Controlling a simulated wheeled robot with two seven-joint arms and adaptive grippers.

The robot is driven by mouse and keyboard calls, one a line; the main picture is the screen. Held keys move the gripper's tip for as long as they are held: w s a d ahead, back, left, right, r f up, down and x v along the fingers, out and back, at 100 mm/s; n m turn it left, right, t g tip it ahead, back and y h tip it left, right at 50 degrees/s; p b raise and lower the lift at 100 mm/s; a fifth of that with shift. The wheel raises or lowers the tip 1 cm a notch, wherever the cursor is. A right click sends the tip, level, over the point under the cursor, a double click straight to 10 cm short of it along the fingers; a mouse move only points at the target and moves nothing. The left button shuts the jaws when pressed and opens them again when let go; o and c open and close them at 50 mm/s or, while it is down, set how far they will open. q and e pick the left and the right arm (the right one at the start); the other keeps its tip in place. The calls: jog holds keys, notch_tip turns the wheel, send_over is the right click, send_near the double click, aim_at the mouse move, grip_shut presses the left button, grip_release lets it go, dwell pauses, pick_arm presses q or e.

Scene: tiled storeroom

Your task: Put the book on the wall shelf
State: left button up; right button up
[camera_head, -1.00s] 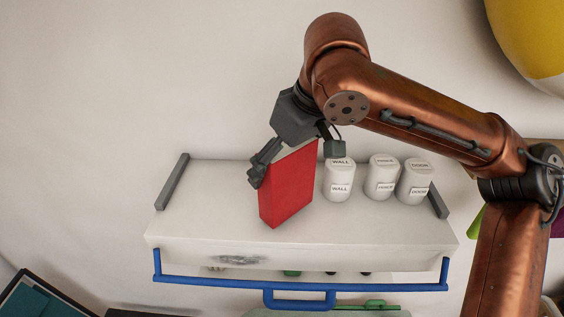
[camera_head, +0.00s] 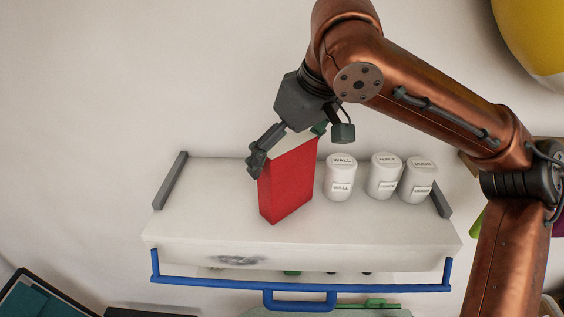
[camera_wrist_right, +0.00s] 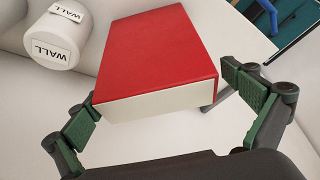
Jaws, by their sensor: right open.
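The red book (camera_head: 289,185) stands upright on the white wall shelf (camera_head: 200,222), left of the white jars. In the right wrist view the book (camera_wrist_right: 155,55) shows its red cover and pale page edge between the two fingers. My right gripper (camera_head: 290,146) is open at the top of the book, one finger on each side. In the wrist view a gap shows between the right finger and the book, and the left finger is close to the book's edge. My left gripper is not in view.
Several white labelled jars, one marked WALL (camera_head: 340,178), stand on the shelf right of the book. Grey end brackets (camera_head: 171,181) bound the shelf, and a blue rail (camera_head: 220,284) runs below its front. The shelf left of the book is clear.

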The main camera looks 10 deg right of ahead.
jog(key=b+v, duration=0.1)
jog(key=v, duration=0.8)
jog(key=shift+d, duration=0.1)
